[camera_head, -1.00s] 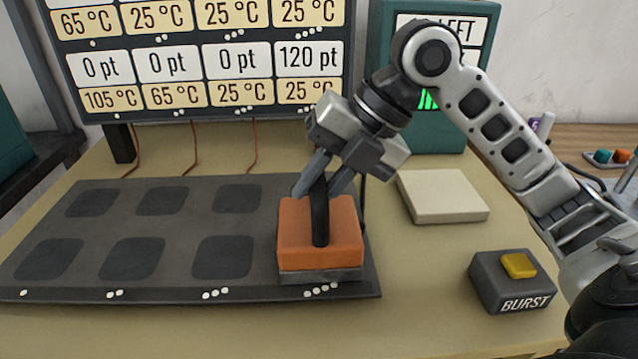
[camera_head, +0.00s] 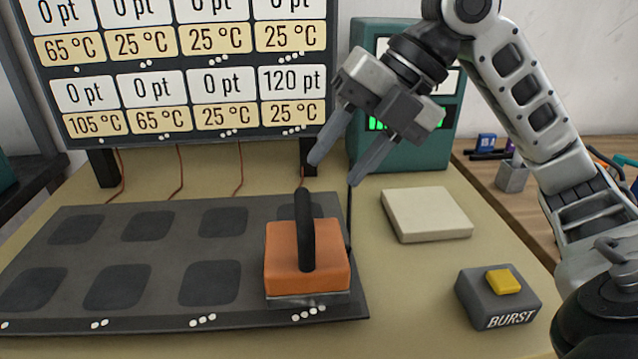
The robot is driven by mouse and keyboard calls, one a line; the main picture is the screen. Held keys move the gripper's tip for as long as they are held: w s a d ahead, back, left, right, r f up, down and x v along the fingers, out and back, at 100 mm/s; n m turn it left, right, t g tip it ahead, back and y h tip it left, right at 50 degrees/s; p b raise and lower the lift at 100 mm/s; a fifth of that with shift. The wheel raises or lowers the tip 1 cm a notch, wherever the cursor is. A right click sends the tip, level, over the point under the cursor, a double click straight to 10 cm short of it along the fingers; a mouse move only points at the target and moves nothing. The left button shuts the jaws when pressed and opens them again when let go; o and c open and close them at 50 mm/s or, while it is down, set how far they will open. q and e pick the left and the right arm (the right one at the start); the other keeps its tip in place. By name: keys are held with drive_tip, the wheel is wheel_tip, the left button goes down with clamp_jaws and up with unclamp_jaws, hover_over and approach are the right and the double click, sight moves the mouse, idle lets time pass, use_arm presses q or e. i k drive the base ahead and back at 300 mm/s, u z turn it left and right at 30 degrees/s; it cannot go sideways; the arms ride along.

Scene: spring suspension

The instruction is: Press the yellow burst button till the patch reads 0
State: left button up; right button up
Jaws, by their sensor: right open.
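The yellow burst button (camera_head: 503,281) sits on top of a dark grey box marked BURST (camera_head: 497,305) at the front right. The patch readout board (camera_head: 190,85) stands at the back; its lower row reads 0 pt, 0 pt, 0 pt and 120 pt, the last over 25 °C. An orange block with a black handle (camera_head: 307,255) rests on the front right patch of the dark mat (camera_head: 150,260). My right gripper (camera_head: 333,175) is open and empty above the handle, fingers pointing down and apart from it. It is up and left of the button. My left gripper is not in view.
A cream square pad (camera_head: 427,214) lies between the mat and the burst box. A teal unit with a screen (camera_head: 400,155) stands behind, partly hidden by my right arm. A wooden surface with small items (camera_head: 513,177) is at the far right.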

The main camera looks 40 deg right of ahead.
sight(501, 281)
drive_tip(key=k, duration=1)
